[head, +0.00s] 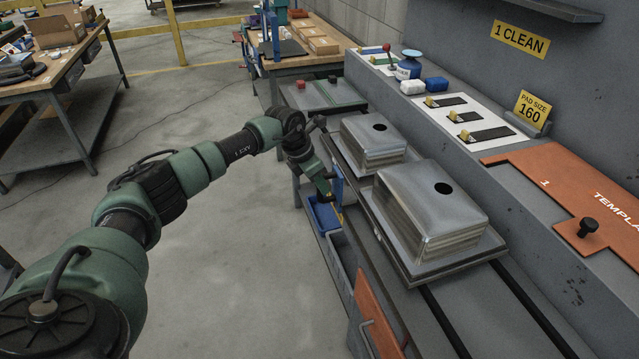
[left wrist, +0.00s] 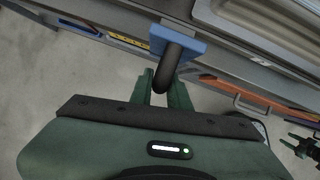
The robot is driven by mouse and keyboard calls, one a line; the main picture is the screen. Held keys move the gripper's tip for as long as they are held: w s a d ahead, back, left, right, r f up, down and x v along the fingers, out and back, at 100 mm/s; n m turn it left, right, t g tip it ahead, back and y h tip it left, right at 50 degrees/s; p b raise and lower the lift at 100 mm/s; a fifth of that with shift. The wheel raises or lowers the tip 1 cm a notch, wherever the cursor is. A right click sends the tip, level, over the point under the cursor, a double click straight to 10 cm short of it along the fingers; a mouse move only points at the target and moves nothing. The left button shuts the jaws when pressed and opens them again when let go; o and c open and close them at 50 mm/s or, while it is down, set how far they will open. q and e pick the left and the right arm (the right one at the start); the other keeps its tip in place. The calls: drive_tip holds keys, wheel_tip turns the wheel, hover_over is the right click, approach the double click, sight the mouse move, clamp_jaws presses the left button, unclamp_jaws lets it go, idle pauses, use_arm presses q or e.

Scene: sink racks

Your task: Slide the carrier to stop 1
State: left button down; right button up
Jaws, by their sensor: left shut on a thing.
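My left gripper (head: 329,192) is at the left side of the dark railed bench. In the left wrist view its fingers (left wrist: 162,92) are shut on a black handle (left wrist: 168,65) that sticks out from a blue plate (left wrist: 177,42). The blue plate (head: 337,184) shows partly behind the gripper in the head view. Two upturned steel sinks, a far one (head: 373,140) and a near one (head: 432,208), sit on flat plates over the rails. I cannot tell which plate the handle belongs to. A yellow strip (left wrist: 122,43) lies beside the blue plate.
Dark rails (head: 450,318) run free toward me past the near sink. An orange template board (head: 565,182) with a black knob lies on the right ledge. Below the bench are a blue bin (head: 324,216) and an orange panel (head: 377,318). Open floor lies left.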

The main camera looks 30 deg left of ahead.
use_arm(q)
drive_tip(key=shift+d, duration=0.1)
drive_tip(key=c, duration=1.4)
unclamp_jaws()
drive_tip(key=shift+r, duration=0.1)
drive_tip(key=shift+o, duration=0.2)
drive_tip(key=b+v, duration=0.1)
drive_tip(key=v, duration=0.6)
drive_tip(key=shift+r+b, duration=0.3)
drive_tip(key=shift+r, duration=0.05)
drive_tip(key=shift+s, duration=0.15)
